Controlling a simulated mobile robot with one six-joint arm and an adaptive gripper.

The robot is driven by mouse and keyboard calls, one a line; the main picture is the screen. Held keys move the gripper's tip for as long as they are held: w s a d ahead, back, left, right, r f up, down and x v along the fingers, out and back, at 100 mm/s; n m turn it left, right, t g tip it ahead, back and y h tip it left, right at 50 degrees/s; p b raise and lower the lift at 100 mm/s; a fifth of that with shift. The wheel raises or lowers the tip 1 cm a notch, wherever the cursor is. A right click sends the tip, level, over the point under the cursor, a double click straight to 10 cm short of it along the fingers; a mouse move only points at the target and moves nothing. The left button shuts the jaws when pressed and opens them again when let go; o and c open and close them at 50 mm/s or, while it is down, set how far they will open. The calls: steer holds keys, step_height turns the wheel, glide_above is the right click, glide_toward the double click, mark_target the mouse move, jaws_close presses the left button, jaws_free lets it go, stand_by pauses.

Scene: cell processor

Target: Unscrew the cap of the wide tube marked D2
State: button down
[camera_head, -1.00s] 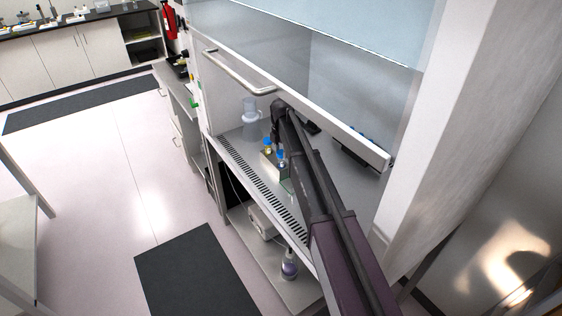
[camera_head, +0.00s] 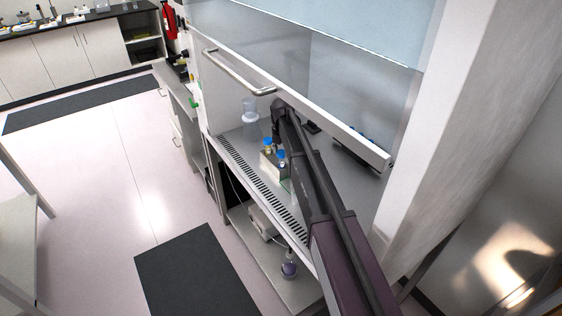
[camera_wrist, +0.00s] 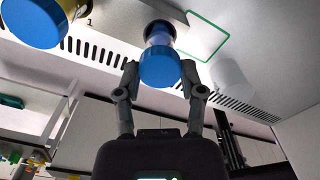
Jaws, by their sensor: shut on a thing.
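In the wrist view my gripper (camera_wrist: 160,72) has its two fingers on either side of a round blue cap (camera_wrist: 160,66). It is shut on that cap. The cap sits on a clear tube (camera_wrist: 160,32) that runs up behind it in the picture. A second, larger-looking blue cap (camera_wrist: 36,20) on a yellowish tube is at the upper left, apart from my fingers. In the head view two blue-capped tubes (camera_head: 267,144) (camera_head: 281,154) stand at a pale rack (camera_head: 267,166) in the cabinet. My arm covers the gripper there. No D2 marking is readable.
The cabinet floor has a slotted front grille (camera_head: 255,180). A clear bottle (camera_head: 250,122) stands behind the rack. The raised sash with its handle (camera_head: 238,75) hangs above my arm. A flask (camera_head: 289,269) sits on the shelf below.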

steer(key=shift+n, duration=1)
steer(key=shift+c, duration=1.5)
jaws_free()
steer(key=m, duration=0.6)
steer(key=shift+m, duration=0.3)
steer(key=m, duration=0.6)
